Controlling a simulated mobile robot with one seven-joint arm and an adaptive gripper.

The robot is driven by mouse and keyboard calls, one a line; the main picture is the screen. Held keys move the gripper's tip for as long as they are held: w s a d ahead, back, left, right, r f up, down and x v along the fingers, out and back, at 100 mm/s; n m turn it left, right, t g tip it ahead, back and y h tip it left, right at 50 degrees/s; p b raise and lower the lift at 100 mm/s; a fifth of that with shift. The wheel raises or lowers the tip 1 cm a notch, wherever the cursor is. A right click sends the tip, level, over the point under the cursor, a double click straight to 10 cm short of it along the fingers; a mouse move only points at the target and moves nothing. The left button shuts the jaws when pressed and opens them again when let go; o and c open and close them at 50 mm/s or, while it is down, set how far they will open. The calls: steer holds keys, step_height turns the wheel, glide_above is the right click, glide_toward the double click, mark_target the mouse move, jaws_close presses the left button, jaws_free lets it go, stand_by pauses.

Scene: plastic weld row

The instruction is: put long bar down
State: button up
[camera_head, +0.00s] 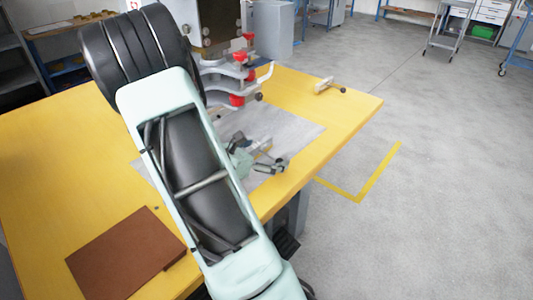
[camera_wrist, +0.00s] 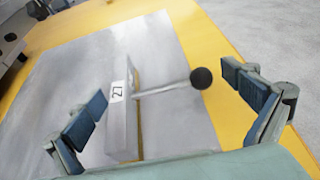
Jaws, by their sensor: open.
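The long bar (camera_wrist: 121,128) is a light grey block with a white number label (camera_wrist: 117,91). A metal rod ending in a black ball knob (camera_wrist: 202,78) sticks out from its side. In the wrist view it lies on the grey mat (camera_wrist: 80,60), between the spread fingers of my gripper (camera_wrist: 165,87). Neither finger appears to touch the bar; the knob is near the right finger. In the head view my gripper (camera_head: 258,158) is low over the mat, and my arm and gripper hide most of the bar.
Another piece with a dark knob (camera_head: 330,87) lies on the yellow table (camera_head: 355,105) near its far right corner. A machine with red-knobbed clamps (camera_head: 238,75) stands behind my gripper. A brown board (camera_head: 125,252) lies at front left. The table edge is close on the right.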

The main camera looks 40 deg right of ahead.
steer(key=shift+r, duration=0.1)
steer(key=shift+a+r, duration=0.15)
steer(key=shift+a, duration=0.15)
steer(key=p+v, duration=0.2)
steer(key=v, duration=0.9)
steer(key=shift+a+p, duration=0.2)
steer(key=shift+p, duration=0.15)
